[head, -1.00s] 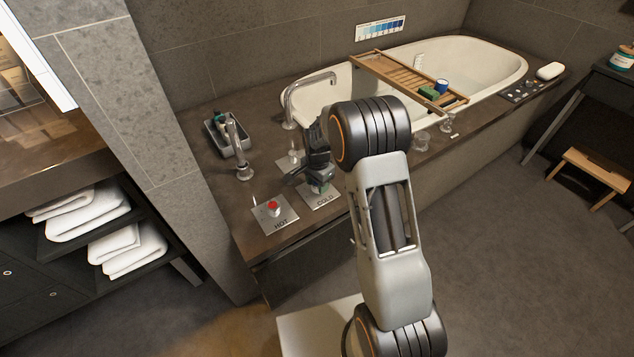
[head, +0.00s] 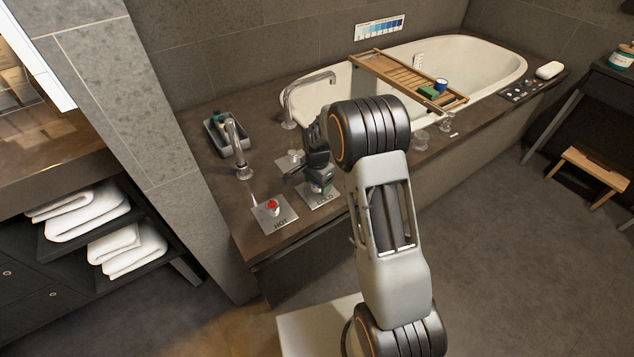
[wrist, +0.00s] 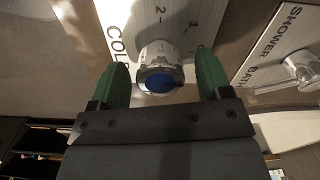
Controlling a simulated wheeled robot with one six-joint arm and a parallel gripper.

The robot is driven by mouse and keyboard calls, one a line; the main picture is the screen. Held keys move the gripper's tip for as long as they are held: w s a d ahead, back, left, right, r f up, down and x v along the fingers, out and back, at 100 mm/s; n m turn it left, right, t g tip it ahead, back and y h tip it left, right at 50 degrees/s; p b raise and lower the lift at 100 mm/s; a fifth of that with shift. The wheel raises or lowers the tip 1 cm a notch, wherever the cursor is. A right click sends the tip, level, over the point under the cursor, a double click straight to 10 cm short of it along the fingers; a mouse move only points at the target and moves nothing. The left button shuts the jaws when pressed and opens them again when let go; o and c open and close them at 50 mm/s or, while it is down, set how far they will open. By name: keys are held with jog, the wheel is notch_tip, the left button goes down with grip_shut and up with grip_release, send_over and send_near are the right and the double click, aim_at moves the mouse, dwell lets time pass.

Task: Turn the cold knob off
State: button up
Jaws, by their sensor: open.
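The cold knob (wrist: 160,78) has a blue cap and a metal body on a pale plate (wrist: 118,14) marked COLD with numbers. In the wrist view it sits between the two green fingers of my gripper (wrist: 163,80), with a gap visible on each side. In the head view my gripper (head: 318,184) is over the COLD plate (head: 325,201) and hides the knob. The gripper is open. I cannot tell how deep the knob lies between the fingers.
The red-capped hot knob (head: 272,205) is close on the left. A plate marked SHOWER BATH with a lever (wrist: 302,68) is beside the cold plate. A spout (head: 240,150), a small tray (head: 226,140) and a bathtub (head: 310,97) stand behind.

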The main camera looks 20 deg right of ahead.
notch_tip(320, 180, up, 14)
jog(key=p, duration=0.3)
jog(key=shift+f, duration=0.1)
dwell(0.6)
